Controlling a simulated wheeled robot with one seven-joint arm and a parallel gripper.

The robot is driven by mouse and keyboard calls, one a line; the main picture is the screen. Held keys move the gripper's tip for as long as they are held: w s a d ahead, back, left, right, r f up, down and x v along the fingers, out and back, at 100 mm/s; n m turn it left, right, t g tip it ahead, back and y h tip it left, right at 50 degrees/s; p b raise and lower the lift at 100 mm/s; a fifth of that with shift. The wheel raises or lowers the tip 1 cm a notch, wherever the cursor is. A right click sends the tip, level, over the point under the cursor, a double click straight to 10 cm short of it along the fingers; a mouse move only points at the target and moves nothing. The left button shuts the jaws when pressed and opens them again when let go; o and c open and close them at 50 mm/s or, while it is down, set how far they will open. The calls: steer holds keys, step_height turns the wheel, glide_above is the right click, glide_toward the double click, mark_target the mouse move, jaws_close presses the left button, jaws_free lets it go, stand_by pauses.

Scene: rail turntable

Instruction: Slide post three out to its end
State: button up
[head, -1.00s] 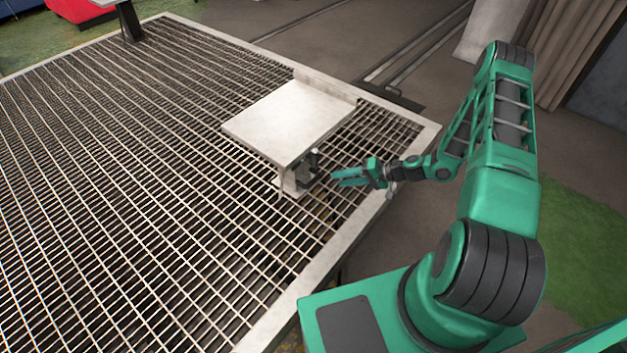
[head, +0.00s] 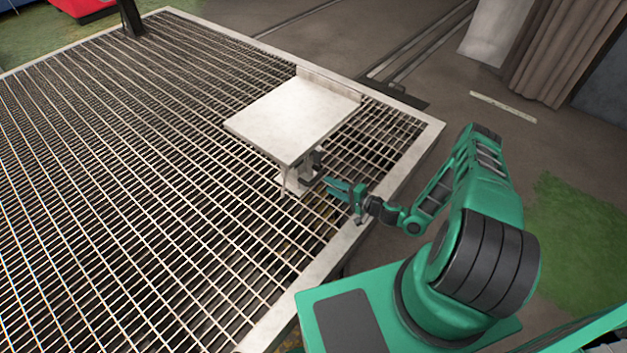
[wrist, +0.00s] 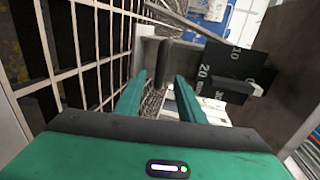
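A pale flat plate (head: 295,120) stands above the grating on a light metal support (head: 293,183), in the head view. A dark bracket-like part (head: 315,163) sits under the plate's near corner. I cannot read which post this is. My gripper (head: 329,187) is open, its green fingers just to the right of the dark part. In the wrist view, my gripper (wrist: 160,88) is open and empty, with an upright dark bar (wrist: 163,65) ahead between the fingers. A dark block marked 10 and 20 (wrist: 225,75) is right of the bar. Contact cannot be told.
The grating (head: 150,180) has a pale raised-looking rim (head: 385,205) beside my arm. A dark post (head: 131,17) stands at its far edge. Rails (head: 400,60) run over the floor behind.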

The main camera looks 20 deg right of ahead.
mark_target(316, 178)
steer(key=x, duration=0.8)
steer(key=shift+w+f, duration=0.1)
steer(key=shift+w, duration=0.15)
